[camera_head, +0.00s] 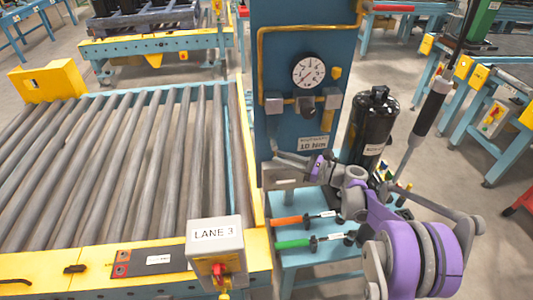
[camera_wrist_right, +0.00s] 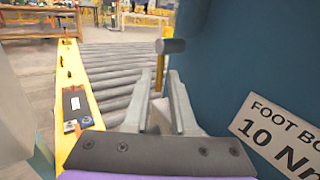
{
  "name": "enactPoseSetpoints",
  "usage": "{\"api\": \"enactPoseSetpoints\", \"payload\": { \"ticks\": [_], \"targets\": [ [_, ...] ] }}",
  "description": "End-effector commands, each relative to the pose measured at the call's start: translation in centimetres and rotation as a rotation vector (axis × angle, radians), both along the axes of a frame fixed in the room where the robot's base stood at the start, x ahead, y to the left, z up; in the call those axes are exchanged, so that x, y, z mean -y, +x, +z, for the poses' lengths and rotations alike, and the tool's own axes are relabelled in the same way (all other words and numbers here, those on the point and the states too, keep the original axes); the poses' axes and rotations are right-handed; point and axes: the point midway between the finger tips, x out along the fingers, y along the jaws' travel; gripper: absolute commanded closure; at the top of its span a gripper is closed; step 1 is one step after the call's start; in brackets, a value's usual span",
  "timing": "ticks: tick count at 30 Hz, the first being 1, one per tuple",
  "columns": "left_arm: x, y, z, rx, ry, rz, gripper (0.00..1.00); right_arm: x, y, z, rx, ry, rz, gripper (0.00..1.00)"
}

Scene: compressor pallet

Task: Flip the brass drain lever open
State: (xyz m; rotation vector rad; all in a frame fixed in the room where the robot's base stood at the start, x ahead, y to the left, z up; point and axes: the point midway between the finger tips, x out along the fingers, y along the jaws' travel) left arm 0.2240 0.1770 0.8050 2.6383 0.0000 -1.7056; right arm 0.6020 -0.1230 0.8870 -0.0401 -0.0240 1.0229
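My right gripper (camera_wrist_right: 159,86) is open in the right wrist view, with a gap between its two grey fingers. A narrow yellow, brass-like upright piece (camera_wrist_right: 160,72) shows just beyond the gap, below a grey cylinder (camera_wrist_right: 171,46) beside the blue panel. It looks like the drain lever, but I cannot tell for sure. Nothing is visibly gripped. In the head view my right gripper (camera_head: 277,158) is at the lower front of the blue compressor panel (camera_head: 285,60), below its grey fittings (camera_head: 305,105). I cannot make out the lever there. My left gripper is not in view.
A round gauge (camera_head: 308,71) and a "10 Nm" label (camera_head: 313,144) are on the panel. A black cylinder (camera_head: 371,125) stands to its right. Orange (camera_head: 290,220) and green-handled (camera_head: 293,243) tools lie below. A roller conveyor (camera_head: 120,170) and LANE 3 box (camera_head: 215,245) are at left.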

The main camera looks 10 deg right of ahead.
Motion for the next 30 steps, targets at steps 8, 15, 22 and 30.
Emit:
{"api": "enactPoseSetpoints", "payload": {
  "ticks": [8, 15, 22, 30],
  "targets": [
    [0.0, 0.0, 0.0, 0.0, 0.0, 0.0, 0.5, -4.0, 2.3, 0.0, 0.002, -0.001, 0.003, 0.75],
    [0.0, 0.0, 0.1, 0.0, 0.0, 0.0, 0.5, -5.0, 3.0, 0.0, 0.001, -0.002, 0.001, 0.75],
    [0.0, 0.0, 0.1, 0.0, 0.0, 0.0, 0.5, -5.0, 3.0, 0.0, 0.001, -0.002, 0.0, 0.79],
    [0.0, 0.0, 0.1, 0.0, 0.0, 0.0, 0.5, -5.0, 3.0, 0.0, 0.001, -0.002, 0.0, 1.0]
  ]
}}
